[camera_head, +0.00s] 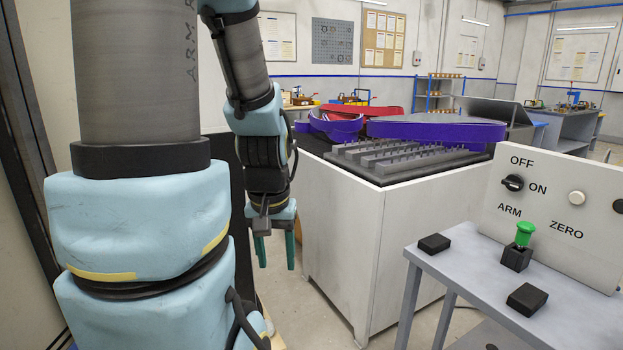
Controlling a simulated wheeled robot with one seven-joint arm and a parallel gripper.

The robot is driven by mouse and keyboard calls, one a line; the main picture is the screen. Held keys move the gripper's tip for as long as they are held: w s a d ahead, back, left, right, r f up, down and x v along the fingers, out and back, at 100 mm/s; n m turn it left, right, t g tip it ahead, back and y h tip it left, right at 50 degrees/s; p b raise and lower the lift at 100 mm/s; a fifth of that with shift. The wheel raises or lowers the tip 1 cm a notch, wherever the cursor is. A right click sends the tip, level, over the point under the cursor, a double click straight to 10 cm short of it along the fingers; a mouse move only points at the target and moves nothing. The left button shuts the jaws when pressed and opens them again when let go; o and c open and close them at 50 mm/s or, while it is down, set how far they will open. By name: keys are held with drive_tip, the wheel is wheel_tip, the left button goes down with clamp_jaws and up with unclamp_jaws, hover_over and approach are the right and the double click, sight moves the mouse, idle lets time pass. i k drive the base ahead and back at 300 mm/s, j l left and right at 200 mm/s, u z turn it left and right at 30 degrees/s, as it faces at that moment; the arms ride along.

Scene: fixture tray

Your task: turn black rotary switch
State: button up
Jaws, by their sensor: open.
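The black rotary switch (512,183) is on the upper left of a white upright panel (548,228) at the right of the head view. OFF is printed above it and ON to its right. The knob looks turned sideways, but its exact setting is too small to tell.
A white cabinet (340,240) bears a grey fixture tray (395,178) and purple parts (435,130).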

sight(513, 182)
drive_tip(key=i+l+z, duration=0.25)
drive_tip(key=i, duration=0.3)
drive_tip(key=i+z, duration=0.3)
drive_tip(key=i, duration=0.2)
